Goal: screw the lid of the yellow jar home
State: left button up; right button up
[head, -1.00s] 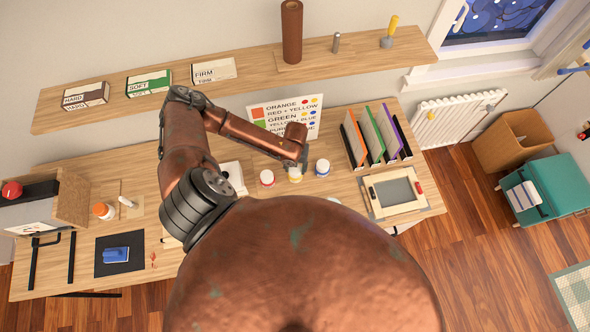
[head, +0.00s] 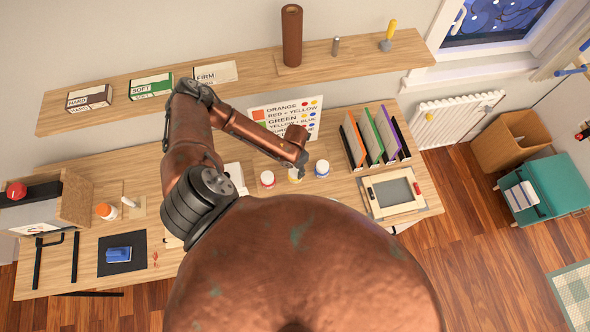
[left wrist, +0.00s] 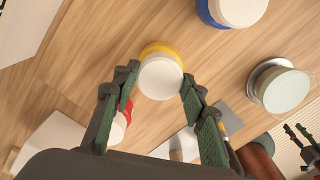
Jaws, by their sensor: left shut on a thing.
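The yellow jar (left wrist: 160,48) stands upright on the desk with a white lid (left wrist: 160,79) on top. In the left wrist view I look down on the lid; the yellow shows only along its far edge. My left gripper (left wrist: 160,84) is shut on the lid, one finger at each side. How far the lid is screwed down cannot be told. In the head view the jar (head: 294,176) is partly hidden under my left wrist. A dark two-fingered shape (left wrist: 303,143) at the wrist view's right edge looks like my right gripper; its opening is unclear.
A red jar (head: 267,179) and a blue jar (head: 322,168) stand close on either side. A grey pot with a pale top (left wrist: 282,88) stands nearby in the wrist view. A colour chart (head: 290,115), an upright file rack (head: 375,138) and a framed screen (head: 395,192) lie around.

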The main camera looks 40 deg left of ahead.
pick_arm(q)
jog(key=shift+s+d+f, duration=0.15)
jog(key=shift+s+f, duration=0.05)
jog(key=shift+s, duration=0.1)
jog(key=m+p, duration=0.1)
jog(key=m, duration=0.2)
jog(key=shift+r+m, duration=0.1)
jog(key=shift+m, duration=0.3)
jog(key=m, duration=0.4)
jog(key=shift+p, duration=0.4)
jog(key=o, duration=1.2)
jog(key=shift+w, duration=0.2)
